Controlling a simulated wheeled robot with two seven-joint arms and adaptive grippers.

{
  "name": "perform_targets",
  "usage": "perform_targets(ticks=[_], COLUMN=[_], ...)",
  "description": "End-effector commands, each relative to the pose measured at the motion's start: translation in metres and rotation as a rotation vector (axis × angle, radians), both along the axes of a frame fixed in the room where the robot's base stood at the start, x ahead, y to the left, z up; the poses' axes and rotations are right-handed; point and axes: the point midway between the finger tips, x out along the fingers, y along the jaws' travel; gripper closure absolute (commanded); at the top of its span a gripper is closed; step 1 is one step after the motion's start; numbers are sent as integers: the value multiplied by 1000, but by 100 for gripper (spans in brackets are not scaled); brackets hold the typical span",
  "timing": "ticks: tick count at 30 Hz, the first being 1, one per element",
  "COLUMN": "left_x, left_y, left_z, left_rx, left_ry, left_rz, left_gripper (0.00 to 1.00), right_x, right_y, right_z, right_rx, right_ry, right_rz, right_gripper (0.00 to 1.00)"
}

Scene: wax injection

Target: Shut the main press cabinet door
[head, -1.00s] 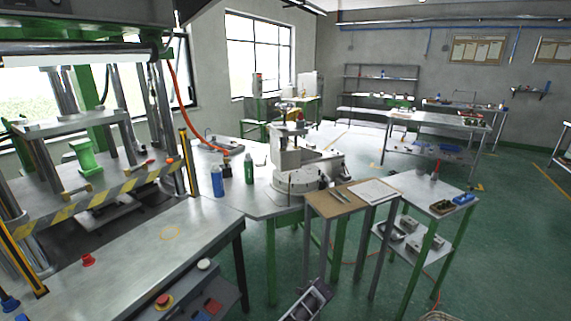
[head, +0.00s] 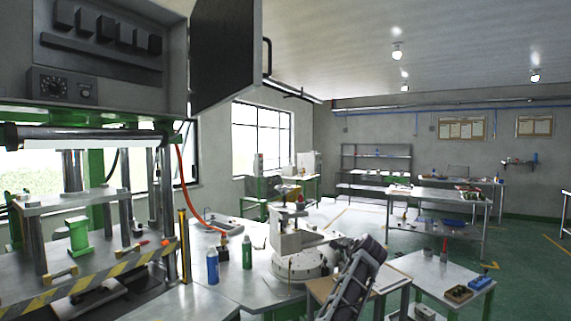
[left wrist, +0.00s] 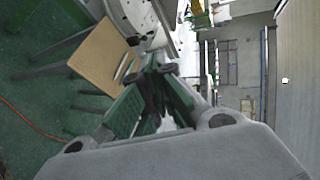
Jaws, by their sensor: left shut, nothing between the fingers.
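The main press cabinet (head: 110,60) is at the upper left of the head view, its inside showing dark blocks and a dial panel. Its dark grey door (head: 228,50) stands open, swung out to the right, with a black bar handle (head: 267,57) on its outer edge. The top of the door is cut off by the frame. My left gripper (head: 368,248) is low in the middle of the head view, well below and to the right of the door. Its fingers (left wrist: 158,72) are shut and empty in the left wrist view. My right gripper is not in view.
A press frame with a striped yellow-black bar (head: 95,285) stands below the cabinet. A grey machine (head: 297,245) and bottles (head: 212,266) stand on the table behind my left gripper. The air between the gripper and the door looks clear.

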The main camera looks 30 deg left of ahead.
Motion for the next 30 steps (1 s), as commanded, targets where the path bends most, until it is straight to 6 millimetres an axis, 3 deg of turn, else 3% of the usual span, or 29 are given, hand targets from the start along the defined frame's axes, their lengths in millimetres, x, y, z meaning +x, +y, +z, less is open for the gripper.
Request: perform_targets(ticks=[1, 3, 8, 14, 23, 30], left_x=[0, -3, -16, -46, -114, -187], left_y=[-1, 0, 1, 3, 6, 7], left_z=[32, 69, 155, 257, 398, 495], left_rx=[17, 44, 100, 161, 228, 259], left_ry=[-21, -43, -91, -147, -226, -282], left_rz=[7, 18, 49, 99, 187, 264], left_gripper=[100, 100, 100, 100, 100, 100], right_x=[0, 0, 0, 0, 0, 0], right_y=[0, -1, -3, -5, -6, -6], right_z=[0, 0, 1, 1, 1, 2], right_rx=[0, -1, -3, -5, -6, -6], right_ry=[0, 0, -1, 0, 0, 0], right_rz=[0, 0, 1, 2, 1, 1], right_gripper=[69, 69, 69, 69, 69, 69])
